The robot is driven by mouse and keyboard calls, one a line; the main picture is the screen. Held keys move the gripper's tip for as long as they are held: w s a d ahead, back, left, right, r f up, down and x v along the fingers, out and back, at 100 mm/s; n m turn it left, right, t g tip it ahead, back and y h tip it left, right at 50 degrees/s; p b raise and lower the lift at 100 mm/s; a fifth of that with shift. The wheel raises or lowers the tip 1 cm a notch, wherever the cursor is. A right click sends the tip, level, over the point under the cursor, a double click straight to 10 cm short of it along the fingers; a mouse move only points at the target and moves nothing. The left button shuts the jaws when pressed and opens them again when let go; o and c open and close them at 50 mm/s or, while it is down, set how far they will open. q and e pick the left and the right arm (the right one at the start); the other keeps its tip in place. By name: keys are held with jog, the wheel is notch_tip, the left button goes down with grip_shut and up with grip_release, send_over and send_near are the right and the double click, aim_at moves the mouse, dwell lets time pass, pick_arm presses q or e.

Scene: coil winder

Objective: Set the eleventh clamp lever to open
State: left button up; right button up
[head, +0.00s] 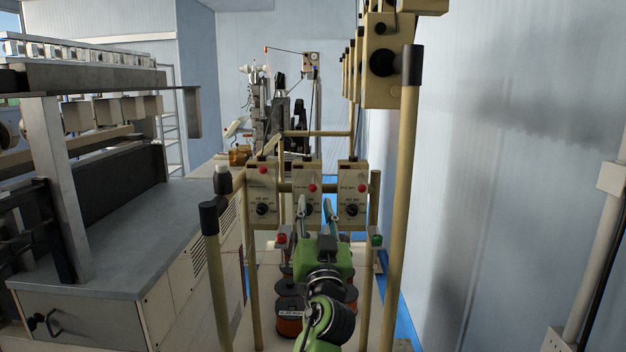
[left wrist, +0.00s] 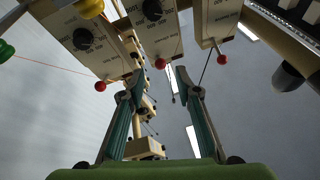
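Three beige control boxes stand side by side in the head view: left (head: 263,185), middle (head: 307,175) and right (head: 352,180). Each has a dark round knob and a small red ball. My left gripper (head: 316,206) is in front of the middle box, fingers apart and pointing at it. In the left wrist view the gripper (left wrist: 158,80) is open with nothing between its fingers. Red balls on thin rods show there at left (left wrist: 100,86), middle (left wrist: 160,63) and right (left wrist: 222,59). I cannot tell which clamp lever is the eleventh. My right gripper is not in view.
Beige posts (head: 403,200) flank the boxes. Orange spools (head: 290,318) stand below my left arm. A grey machine bench (head: 120,235) fills the left side, and a pale wall (head: 500,150) closes the right.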

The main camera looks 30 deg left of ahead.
aim_at(313, 191)
pick_arm(q)
jog(key=p+x, duration=0.2)
jog(key=x, duration=0.4)
jog(key=shift+s+a+r, duration=0.1)
jog(key=shift+r, duration=0.05)
jog(key=shift+w+a, duration=0.3)
jog(key=shift+w, duration=0.2)
grip_shut()
